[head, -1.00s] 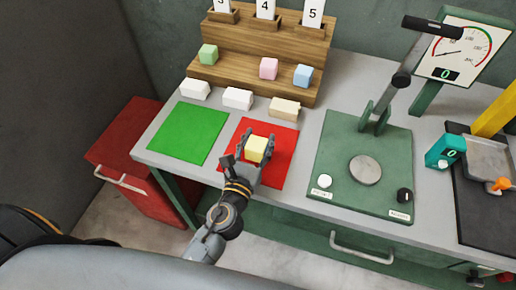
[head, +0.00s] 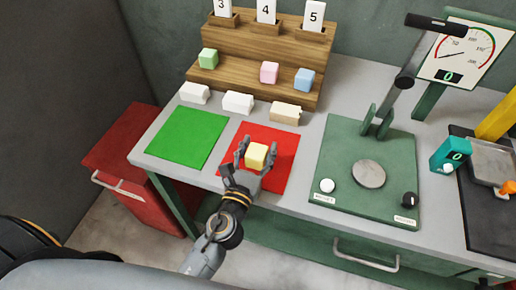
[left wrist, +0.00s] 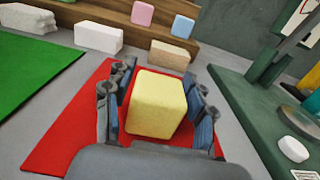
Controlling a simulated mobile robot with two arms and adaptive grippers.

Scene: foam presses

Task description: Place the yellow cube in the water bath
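The yellow cube (head: 257,155) is over the red mat (head: 277,175) on the bench. It also shows large in the left wrist view (left wrist: 157,104). My left gripper (head: 257,147) has its fingers on either side of the cube, one on the left and one on the right. In the left wrist view a narrow strip of red shows between the left finger and the cube, so the fingers look open around it. My right gripper is not in view. I see nothing that I can clearly recognise as the water bath.
A green mat (head: 186,137) lies left of the red one. White blocks and a tan block (head: 285,113) stand behind, before a wooden stepped rack (head: 250,77) with green, pink and blue cubes. A green press (head: 340,160) stands right, with a teal device (head: 451,155) beyond.

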